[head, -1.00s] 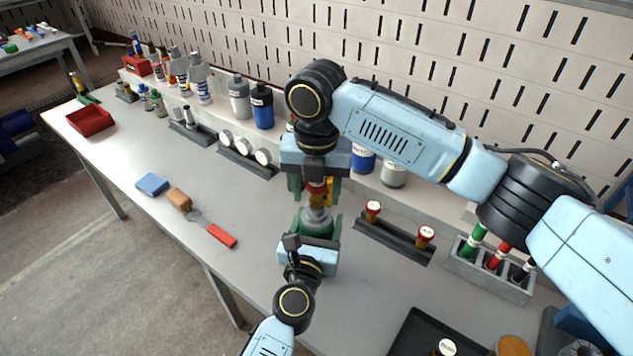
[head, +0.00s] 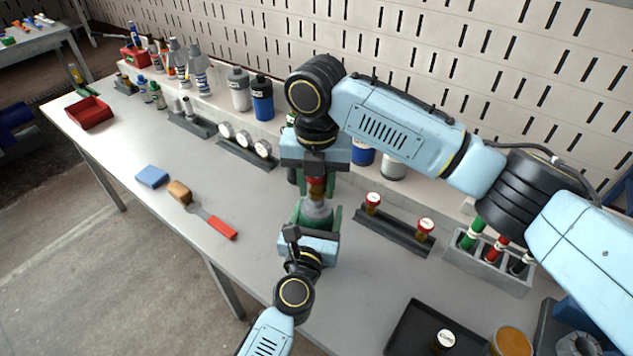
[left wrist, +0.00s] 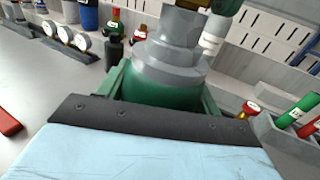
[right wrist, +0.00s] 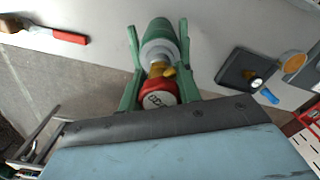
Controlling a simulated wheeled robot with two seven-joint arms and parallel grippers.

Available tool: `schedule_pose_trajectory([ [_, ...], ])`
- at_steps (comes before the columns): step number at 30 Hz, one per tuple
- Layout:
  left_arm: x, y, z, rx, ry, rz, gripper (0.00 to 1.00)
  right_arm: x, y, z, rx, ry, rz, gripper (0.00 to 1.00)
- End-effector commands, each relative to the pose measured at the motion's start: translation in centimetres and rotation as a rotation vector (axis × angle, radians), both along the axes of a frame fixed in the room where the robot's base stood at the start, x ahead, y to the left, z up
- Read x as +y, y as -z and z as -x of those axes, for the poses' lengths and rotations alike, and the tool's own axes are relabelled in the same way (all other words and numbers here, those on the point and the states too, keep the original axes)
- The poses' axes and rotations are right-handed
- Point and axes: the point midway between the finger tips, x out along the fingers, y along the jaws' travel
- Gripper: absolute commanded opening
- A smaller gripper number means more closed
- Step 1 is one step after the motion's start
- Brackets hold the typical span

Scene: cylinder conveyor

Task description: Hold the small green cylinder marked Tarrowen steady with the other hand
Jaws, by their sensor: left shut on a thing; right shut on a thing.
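The small cylinder (head: 317,213), green with a grey shoulder, stands upright over the table in the head view. My left gripper (head: 319,222) is shut around its green body; the left wrist view shows the cylinder (left wrist: 160,95) between the green fingers. No name on it can be read. Directly above, my right gripper (head: 316,180) is shut on a brass valve with a red cap (right wrist: 158,93), which carries a white label. In the right wrist view the valve lines up with the cylinder's grey neck (right wrist: 158,50). Whether they touch is unclear.
Two red-capped brass valves (head: 372,203) stand in a dark rack to the right. A grey holder (head: 490,260) with coloured markers and a black tray (head: 425,325) lie further right. A brush (head: 215,225) and blue sponge (head: 152,176) lie left. Bottles line the back.

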Motion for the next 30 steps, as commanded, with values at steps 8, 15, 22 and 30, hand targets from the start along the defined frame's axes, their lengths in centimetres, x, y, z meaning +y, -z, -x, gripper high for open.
schedule_pose_trajectory([
  [8, -0.05, 0.11, 0.06, 0.002, 0.002, 0.000, 0.37, 0.05, 0.02, 0.02, 0.001, 0.085, -0.001, 0.00],
  [15, -0.05, 0.11, 0.06, 0.002, 0.002, 0.000, 0.37, 0.03, 0.05, 0.03, 0.001, 0.405, -0.001, 0.00],
  [22, -0.05, 0.11, 0.06, 0.002, 0.002, 0.000, 0.37, 0.00, 0.02, -0.01, -0.001, 0.528, 0.000, 0.00],
  [30, -0.05, 0.11, 0.06, 0.002, 0.002, -0.001, 0.37, 0.01, 0.04, 0.01, 0.000, 0.544, 0.000, 0.00],
])
